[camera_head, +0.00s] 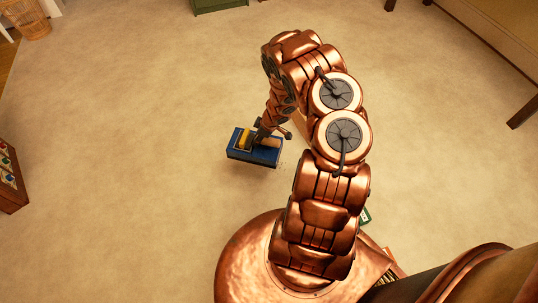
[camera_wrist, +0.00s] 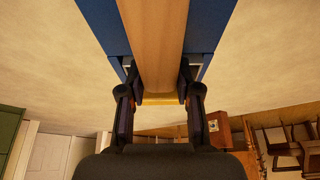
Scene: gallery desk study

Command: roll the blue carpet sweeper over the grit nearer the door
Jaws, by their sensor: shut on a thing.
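The blue carpet sweeper (camera_head: 250,156) sits on the pale carpet left of my arm, with a yellow strip and a wooden bar on top. In the wrist view, my gripper (camera_wrist: 158,95) is shut on the sweeper's wooden handle (camera_wrist: 155,40), with a finger on each side and the blue body (camera_wrist: 100,22) behind. In the head view, my gripper (camera_head: 262,136) is at the sweeper's top, partly hidden by the wrist. A few faint dark specks, perhaps grit (camera_head: 282,164), show just right of the sweeper. A white door (camera_wrist: 48,155) shows in the wrist view.
A wicker basket (camera_head: 28,22) stands at the far left and a green cabinet (camera_head: 217,4) at the top. A low wooden shelf (camera_head: 10,178) is at the left edge. Wooden furniture (camera_head: 500,40) fills the upper right. The carpet (camera_head: 130,110) around the sweeper is broadly clear.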

